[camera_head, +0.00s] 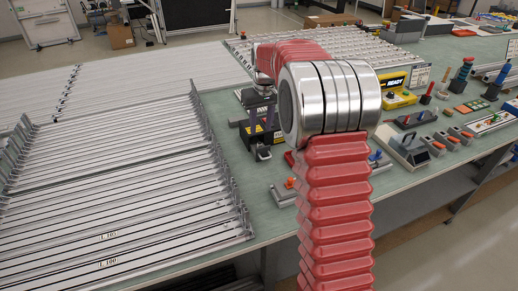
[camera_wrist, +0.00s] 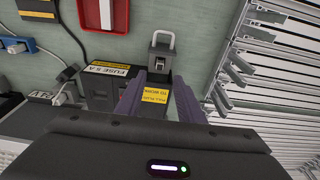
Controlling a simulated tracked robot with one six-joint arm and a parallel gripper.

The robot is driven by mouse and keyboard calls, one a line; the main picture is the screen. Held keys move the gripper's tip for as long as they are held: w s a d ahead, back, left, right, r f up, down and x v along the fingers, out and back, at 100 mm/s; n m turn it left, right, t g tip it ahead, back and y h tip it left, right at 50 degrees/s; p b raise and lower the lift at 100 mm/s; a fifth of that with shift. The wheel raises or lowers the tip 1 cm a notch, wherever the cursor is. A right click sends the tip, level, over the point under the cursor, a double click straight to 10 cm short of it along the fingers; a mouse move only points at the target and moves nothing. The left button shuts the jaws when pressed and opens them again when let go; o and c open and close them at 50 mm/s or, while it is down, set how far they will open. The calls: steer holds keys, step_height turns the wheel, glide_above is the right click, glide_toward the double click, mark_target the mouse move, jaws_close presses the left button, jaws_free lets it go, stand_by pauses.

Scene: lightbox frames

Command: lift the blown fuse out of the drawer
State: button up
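A black fuse box (camera_wrist: 100,75) with a yellow "FUSE 5 A" label stands on the green bench; it also shows in the head view (camera_head: 268,135). Its small dark drawer (camera_wrist: 153,70) with a silver loop handle sticks out at the front. A small pale and brown piece, perhaps the fuse (camera_wrist: 158,63), lies in the drawer; its detail is too small to tell. My gripper (camera_wrist: 160,84) is open, its two purple-grey fingers apart over the box, with a yellow label showing between them. In the head view my gripper (camera_head: 262,113) is above the box, partly behind my arm.
Long metal rails (camera_head: 110,215) cover the left of the bench. A yellow "READY" unit (camera_head: 396,92) and several small tools stand to the right. A red item (camera_wrist: 106,12) and a blue clip with cable (camera_wrist: 18,46) lie near the box.

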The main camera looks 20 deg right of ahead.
mark_target(260, 143)
steer(key=shift+w+f, duration=0.2)
steer(key=shift+f, duration=0.9)
steer(key=shift+f, duration=0.1)
steer(key=shift+w+f, duration=0.2)
steer(key=shift+f, duration=1.05)
steer(key=shift+w+f, duration=0.2)
steer(key=shift+f, duration=1.05)
steer(key=shift+c, duration=0.4)
jaws_close()
